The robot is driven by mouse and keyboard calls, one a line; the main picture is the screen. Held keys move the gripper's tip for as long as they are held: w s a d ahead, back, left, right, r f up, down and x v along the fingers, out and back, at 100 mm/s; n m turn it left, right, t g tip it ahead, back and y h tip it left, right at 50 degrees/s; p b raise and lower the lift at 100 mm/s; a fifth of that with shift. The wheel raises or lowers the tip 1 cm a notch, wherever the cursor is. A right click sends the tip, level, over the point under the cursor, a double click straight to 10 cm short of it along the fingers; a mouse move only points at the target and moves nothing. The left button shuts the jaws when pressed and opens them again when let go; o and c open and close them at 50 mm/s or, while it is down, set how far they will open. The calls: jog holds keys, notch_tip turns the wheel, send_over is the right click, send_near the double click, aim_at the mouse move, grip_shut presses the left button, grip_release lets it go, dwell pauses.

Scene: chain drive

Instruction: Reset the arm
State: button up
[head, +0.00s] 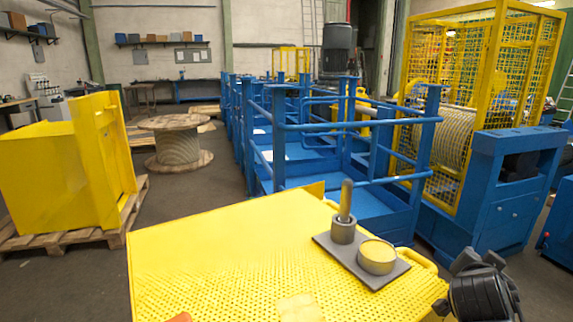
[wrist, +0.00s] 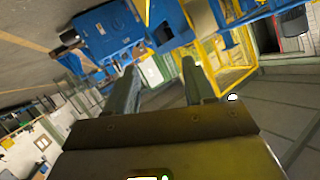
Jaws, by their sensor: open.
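My gripper (wrist: 160,84) shows in the wrist view with its two grey fingers spread apart and nothing between them. The wrist view is tilted, and behind the fingers are blue machinery and a yellow cage, well away from them. In the head view, a black jointed part of my arm (head: 482,290) is at the bottom right, beside the yellow table's right edge. The fingers cannot be made out there.
A yellow perforated table (head: 215,265) fills the front. On it, a grey plate (head: 335,250) carries an upright rod (head: 345,200) in a grey socket (head: 343,230) and a round yellow-topped piece (head: 377,257). Blue railings (head: 350,125) stand behind.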

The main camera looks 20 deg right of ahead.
jog(key=s+a+f+n+t+y, duration=0.3)
jog(key=s+a+f+n+y, duration=0.1)
jog(key=s+a+n, duration=0.4)
jog(key=s+a+f+n+t+y, duration=0.3)
jog(key=s+a+f+n+y, duration=0.15)
jog(key=s+a, duration=0.6)
jog(key=s+a+r+n+y, duration=0.1)
jog(key=s+a+r, duration=0.1)
jog(key=s+a, duration=0.2)
jog(key=s+a+r+n+t+y, duration=0.1)
jog(key=s+a+r, duration=0.1)
jog(key=s+a, duration=0.2)
jog(key=s+a+r+n+y, duration=0.1)
jog(key=s+a, duration=0.3)
jog(key=s, duration=0.4)
jog(key=shift+s+a+r, duration=0.25)
jog(key=shift+a+r, duration=0.05)
jog(key=shift+r, duration=0.6)
